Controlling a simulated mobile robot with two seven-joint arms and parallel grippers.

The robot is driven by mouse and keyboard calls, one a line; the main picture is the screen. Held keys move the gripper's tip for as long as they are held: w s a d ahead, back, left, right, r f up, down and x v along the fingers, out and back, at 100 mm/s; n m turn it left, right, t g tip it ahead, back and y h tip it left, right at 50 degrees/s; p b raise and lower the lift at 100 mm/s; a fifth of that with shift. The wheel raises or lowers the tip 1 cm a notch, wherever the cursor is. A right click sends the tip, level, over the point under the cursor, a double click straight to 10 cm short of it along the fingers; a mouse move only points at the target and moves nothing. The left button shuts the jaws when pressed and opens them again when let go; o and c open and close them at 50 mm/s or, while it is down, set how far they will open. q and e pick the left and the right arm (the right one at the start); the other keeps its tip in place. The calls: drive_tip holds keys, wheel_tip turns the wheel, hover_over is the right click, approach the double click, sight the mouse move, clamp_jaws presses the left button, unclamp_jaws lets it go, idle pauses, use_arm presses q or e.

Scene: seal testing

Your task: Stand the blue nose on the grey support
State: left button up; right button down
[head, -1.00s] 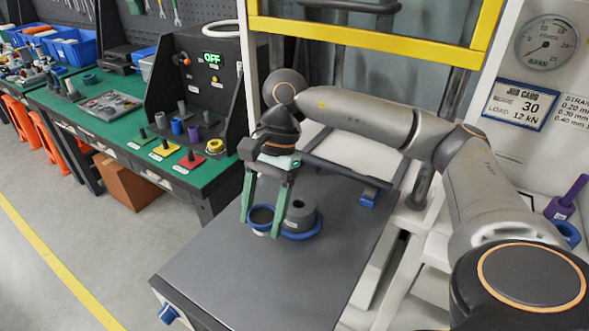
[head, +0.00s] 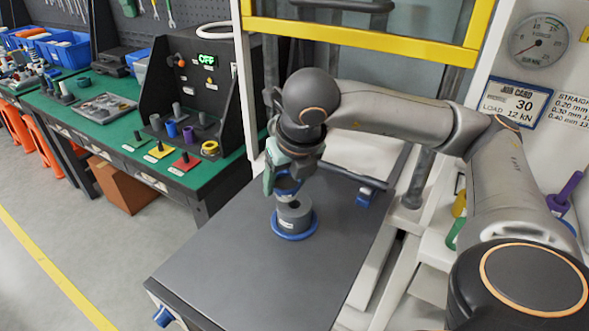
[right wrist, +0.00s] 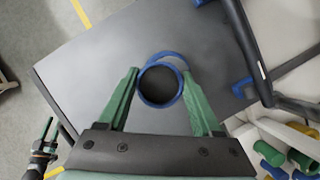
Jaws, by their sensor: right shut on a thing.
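The grey support (head: 294,216) is a short cylinder with a hole in its top. It stands upright inside a blue ring (head: 298,236) on the dark table (head: 230,265). My right gripper (head: 284,182) is shut on the blue nose (head: 289,187), a round blue piece, above and slightly left of the support in the head view. I cannot tell whether the nose touches it. In the right wrist view the nose (right wrist: 160,104) shows as an open blue ring between my green fingertips (right wrist: 160,76). Another blue arc shows behind it; the support is mostly hidden there.
A yellow frame bar (head: 360,38) crosses behind my arm. A dark bar with a blue clamp (head: 364,197) lies at the table's right side. A green bench (head: 110,130) with small parts stands left. The table's front is clear.

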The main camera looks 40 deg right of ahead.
sight(294, 185)
drive_tip(key=m, duration=0.2)
drive_tip(key=d+r+m+g+h, duration=0.1)
drive_tip(key=m, duration=0.1)
drive_tip(key=d+m+h, duration=0.1)
drive_tip(key=m, duration=0.1)
drive_tip(key=shift+r+m+g, duration=0.15)
drive_tip(key=shift+m+g, duration=0.15)
drive_tip(key=shift+m, duration=0.1)
wheel_tip(294, 185, down, 2)
drive_tip(key=shift+f+b, duration=0.1)
drive_tip(key=shift+b, duration=1.1)
drive_tip(key=shift+f+b, duration=0.3)
drive_tip(key=shift+f, duration=0.35)
drive_tip(key=shift+b, duration=0.3)
drive_tip(key=shift+f+b, duration=0.4)
drive_tip(key=shift+f, duration=0.05)
